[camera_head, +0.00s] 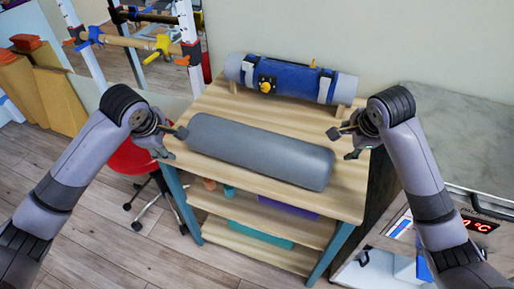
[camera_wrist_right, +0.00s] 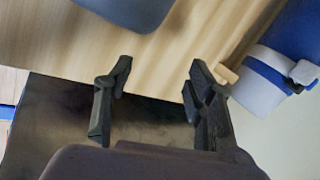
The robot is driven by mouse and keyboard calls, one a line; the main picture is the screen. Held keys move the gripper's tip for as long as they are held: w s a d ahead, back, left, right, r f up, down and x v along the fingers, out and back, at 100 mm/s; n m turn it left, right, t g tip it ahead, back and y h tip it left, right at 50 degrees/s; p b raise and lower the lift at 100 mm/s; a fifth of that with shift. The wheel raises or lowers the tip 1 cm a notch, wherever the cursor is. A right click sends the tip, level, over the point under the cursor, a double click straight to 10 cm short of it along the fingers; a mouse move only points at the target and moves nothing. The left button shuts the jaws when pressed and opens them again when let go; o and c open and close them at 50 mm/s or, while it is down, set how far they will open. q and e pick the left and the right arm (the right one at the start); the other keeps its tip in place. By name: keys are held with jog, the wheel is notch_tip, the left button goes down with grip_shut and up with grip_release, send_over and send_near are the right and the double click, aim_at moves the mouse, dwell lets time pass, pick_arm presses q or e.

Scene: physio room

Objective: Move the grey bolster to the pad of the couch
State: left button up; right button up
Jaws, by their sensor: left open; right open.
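The grey bolster (camera_head: 258,150) lies on the top of a wooden shelf unit (camera_head: 225,105), slanting down to the right. Its rounded end also shows at the top of the right wrist view (camera_wrist_right: 130,8). My left gripper (camera_head: 174,142) is open and empty, close by the bolster's left end. My right gripper (camera_head: 346,143) is open and empty, just beyond the bolster's right end. In the right wrist view the open fingers (camera_wrist_right: 155,90) have only the shelf edge and a dark gap behind them.
A blue and grey roll (camera_head: 290,80) with straps rests on wooden supports behind the bolster. A red stool (camera_head: 130,158) stands left of the unit. A cabinet with a red display (camera_head: 480,224) is at right. Floor (camera_head: 110,245) is clear at front left.

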pick_arm(q)
jog(key=x, duration=0.6)
jog(key=shift+w+f, duration=0.1)
jog(key=shift+f, duration=0.05)
pick_arm(e)
jog(key=x, duration=0.6)
jog(key=shift+f, duration=0.1)
pick_arm(q)
jog(key=shift+w+d+f, duration=0.1)
jog(key=shift+d, duration=0.2)
pick_arm(e)
jog(key=shift+w+a+f, duration=0.1)
jog(key=shift+w+a, duration=0.1)
jog(key=shift+a, duration=0.05)
pick_arm(q)
jog(key=shift+d, duration=0.5)
pick_arm(e)
jog(key=shift+s+a, duration=0.1)
jog(key=shift+a, duration=0.4)
